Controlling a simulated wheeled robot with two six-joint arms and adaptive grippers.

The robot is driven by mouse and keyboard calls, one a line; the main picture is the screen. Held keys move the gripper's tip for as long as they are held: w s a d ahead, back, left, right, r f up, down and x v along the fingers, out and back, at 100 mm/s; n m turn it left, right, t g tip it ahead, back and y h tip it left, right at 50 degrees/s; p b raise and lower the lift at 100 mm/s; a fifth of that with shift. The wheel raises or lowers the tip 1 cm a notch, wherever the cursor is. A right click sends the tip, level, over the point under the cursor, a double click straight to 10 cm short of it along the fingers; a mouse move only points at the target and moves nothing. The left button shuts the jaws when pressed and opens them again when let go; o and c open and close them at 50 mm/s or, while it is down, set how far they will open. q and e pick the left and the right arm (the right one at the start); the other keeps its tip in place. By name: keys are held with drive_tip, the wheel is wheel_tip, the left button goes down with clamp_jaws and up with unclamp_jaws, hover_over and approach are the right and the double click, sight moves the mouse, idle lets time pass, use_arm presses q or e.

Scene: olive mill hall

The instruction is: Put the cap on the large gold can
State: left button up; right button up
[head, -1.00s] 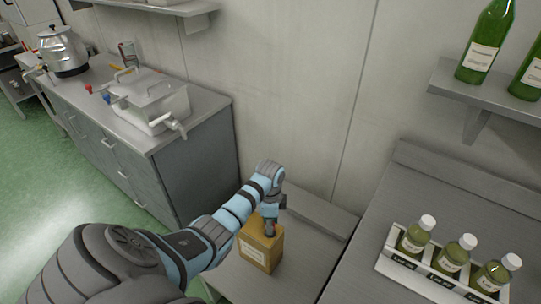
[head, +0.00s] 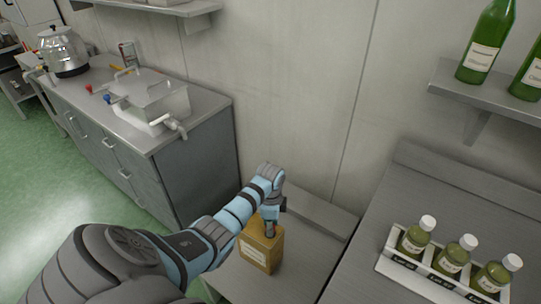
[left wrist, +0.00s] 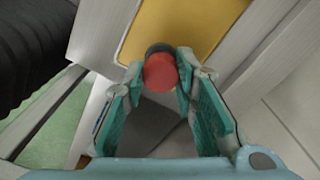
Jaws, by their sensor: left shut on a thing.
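The large gold can (head: 258,254) stands upright on a low grey bench and has a pale label on its front. Its gold top (left wrist: 205,22) shows in the left wrist view. My left gripper (head: 270,230) is over the can's top, pointing down. In the left wrist view my left gripper (left wrist: 162,82) is shut on a red cap (left wrist: 160,73), held between its fingertips. A dark round part shows just behind the cap, against the can's top. I cannot tell whether the cap touches the can's neck. My right gripper is not in view.
A rack (head: 425,275) with several small white-capped bottles stands on the worktop (head: 400,203) at right. Green bottles (head: 485,45) stand on a wall shelf above. A clear tank (head: 150,98) with a tap and a metal urn (head: 64,50) sit on the left cabinet.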

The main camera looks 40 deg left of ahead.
use_arm(q)
drive_tip(key=shift+f, duration=0.55)
idle(1.5)
drive_tip(key=o, duration=1)
drive_tip(key=shift+c, duration=0.9)
